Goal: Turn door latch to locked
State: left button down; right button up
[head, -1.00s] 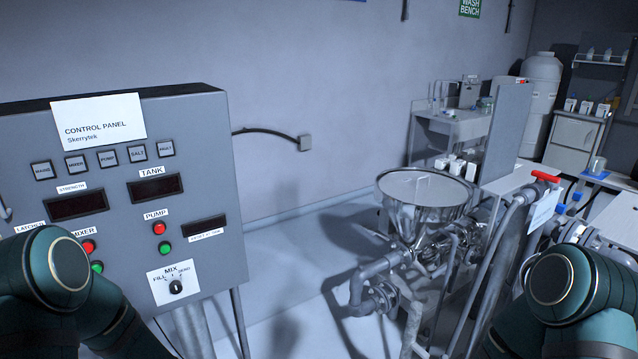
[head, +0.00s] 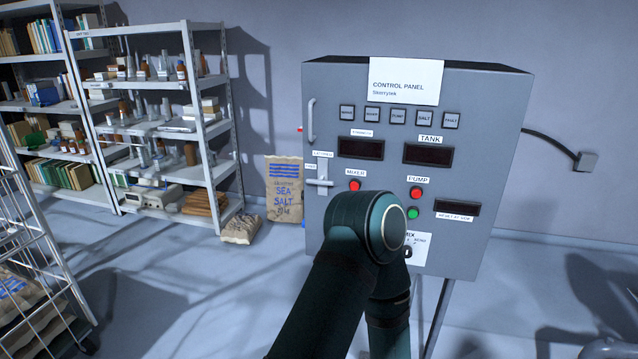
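The grey control panel cabinet (head: 480,90) stands right of the middle in the head view. The door latch (head: 320,182) is a pale lever on a plate at the cabinet's left edge. Its lever looks about level. Small labels sit beside it; one (head: 322,153) seems to read "latched", the other is too small to read surely. A vertical pull handle (head: 311,120) is above the latch. One of my arms covers the cabinet's lower left part, just below and right of the latch. Neither gripper is in view.
A sea salt sack (head: 284,190) stands by the wall left of the cabinet, with another sack (head: 241,229) lying near it. Metal shelves (head: 188,60) fill the left back. A wire cart (head: 40,240) is at the left edge. The floor between is clear.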

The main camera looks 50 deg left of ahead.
aim_at(321, 181)
jog(key=u, duration=1.6)
